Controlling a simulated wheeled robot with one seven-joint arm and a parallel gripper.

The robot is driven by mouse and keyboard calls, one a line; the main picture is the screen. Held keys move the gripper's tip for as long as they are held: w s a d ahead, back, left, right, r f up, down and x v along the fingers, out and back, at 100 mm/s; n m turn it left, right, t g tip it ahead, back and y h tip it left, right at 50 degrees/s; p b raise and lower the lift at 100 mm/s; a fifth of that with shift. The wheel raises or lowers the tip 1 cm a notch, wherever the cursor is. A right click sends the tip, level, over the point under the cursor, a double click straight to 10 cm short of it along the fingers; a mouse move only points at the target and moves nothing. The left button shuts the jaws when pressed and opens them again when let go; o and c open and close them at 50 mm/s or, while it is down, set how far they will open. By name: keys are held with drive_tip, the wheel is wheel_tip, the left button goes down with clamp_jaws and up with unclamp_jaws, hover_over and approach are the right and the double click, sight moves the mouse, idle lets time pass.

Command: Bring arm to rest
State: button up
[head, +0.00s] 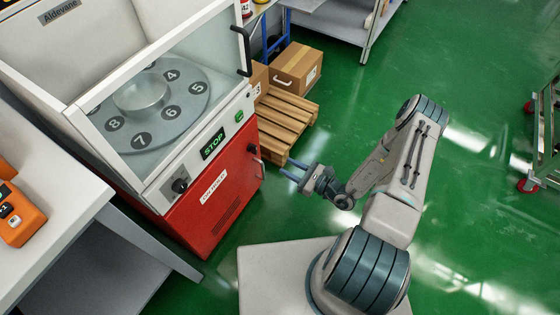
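My gripper (291,170) is at the end of my folded arm, in the middle of the head view. It points left toward the red lower front of a machine. Two thin blue-grey fingers show with a gap between them, and nothing shows in the gap. The gripper is in the air above the green floor and looks close to the wooden pallet and the red cabinet in the picture. I cannot tell its exact distance from them.
A wooden pallet (284,118) with cardboard boxes (297,68) is behind. A white table (60,215) is far left, a cart (548,140) far right. Green floor (470,80) lies clear between.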

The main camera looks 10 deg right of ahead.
drive_tip(key=shift+s+d, duration=0.2)
drive_tip(key=shift+d, duration=0.05)
idle(0.4)
drive_tip(key=s+a+r+n+g+h+p, duration=0.1)
drive_tip(key=s+r+n+g+p, duration=0.25)
drive_tip(key=r+n+g, duration=0.8)
drive_tip(key=s+a+r+n+g+h+p, duration=0.1)
drive_tip(key=s+a+r+n+g+p, duration=0.3)
drive_tip(key=r, duration=1.4)
drive_tip(key=s+d+r+n+t+h+p, duration=0.2)
drive_tip(key=s+d+r+n+h+p, duration=0.1)
drive_tip(key=r, duration=0.6)
drive_tip(key=s+d+r+n+t+h+p, duration=0.3)
drive_tip(key=r+h+p, duration=0.1)
drive_tip(key=r, duration=0.5)
drive_tip(key=s+d+r+n+t+h+p, duration=0.2)
drive_tip(key=r+h, duration=0.3)
drive_tip(key=r, duration=0.5)
drive_tip(key=shift+s+d+n+p, duration=0.65)
drive_tip(key=shift+d+n+p, duration=0.2)
